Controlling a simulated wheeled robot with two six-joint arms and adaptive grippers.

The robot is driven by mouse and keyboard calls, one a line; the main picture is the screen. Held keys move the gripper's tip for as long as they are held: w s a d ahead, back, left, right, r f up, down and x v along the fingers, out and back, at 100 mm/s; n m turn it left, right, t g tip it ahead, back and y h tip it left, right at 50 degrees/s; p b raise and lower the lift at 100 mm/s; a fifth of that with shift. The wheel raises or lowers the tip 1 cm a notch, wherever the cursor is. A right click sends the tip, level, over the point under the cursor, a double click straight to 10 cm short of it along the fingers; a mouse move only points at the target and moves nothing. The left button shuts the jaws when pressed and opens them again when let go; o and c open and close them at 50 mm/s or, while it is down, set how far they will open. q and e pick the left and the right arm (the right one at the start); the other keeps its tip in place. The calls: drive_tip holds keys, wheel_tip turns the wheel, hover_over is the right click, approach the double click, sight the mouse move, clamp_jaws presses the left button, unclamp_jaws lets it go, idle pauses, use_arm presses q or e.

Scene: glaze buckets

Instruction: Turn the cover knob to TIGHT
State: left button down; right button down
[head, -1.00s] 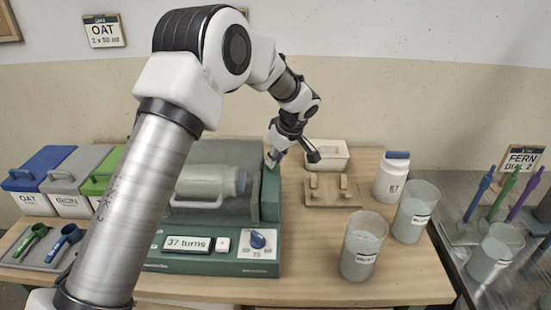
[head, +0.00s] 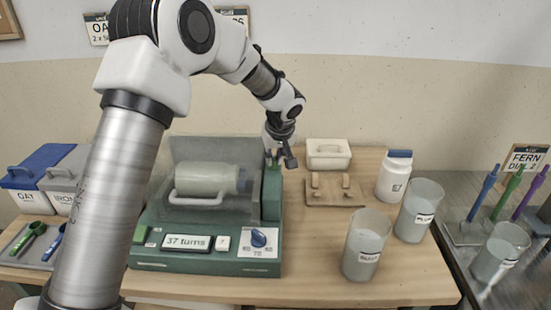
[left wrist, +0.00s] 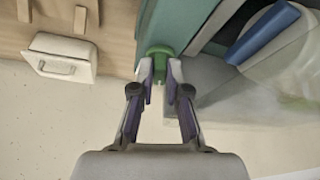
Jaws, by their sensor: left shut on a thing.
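The machine (head: 272,205) is a green housing on the table with a clear cover (head: 212,148) and a pale jar (head: 200,178) lying in its bay. The green cover knob (left wrist: 160,50) shows in the left wrist view at the edge of the housing. My left gripper (head: 275,160) is at the upper right of the machine; in the left wrist view its fingertips (left wrist: 160,72) are shut on the knob. In the head view the gripper mostly hides the knob, and no TIGHT mark can be read. My right gripper is in neither view.
A wooden stand (head: 333,190), a white box (head: 328,153), a blue-capped bottle (head: 394,175) and clear buckets (head: 366,245) stand to the right. Bare table shows front right.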

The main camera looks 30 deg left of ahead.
use_arm(q)
drive_tip(key=shift+s+f+m+h, duration=0.15)
drive_tip(key=shift+m+h, duration=0.15)
drive_tip(key=shift+m, duration=0.6)
drive_tip(key=c, duration=1.2)
unclamp_jaws()
drive_tip(key=shift+o, duration=0.2)
drive_tip(key=shift+d, duration=0.1)
drive_tip(key=shift+w, duration=0.2)
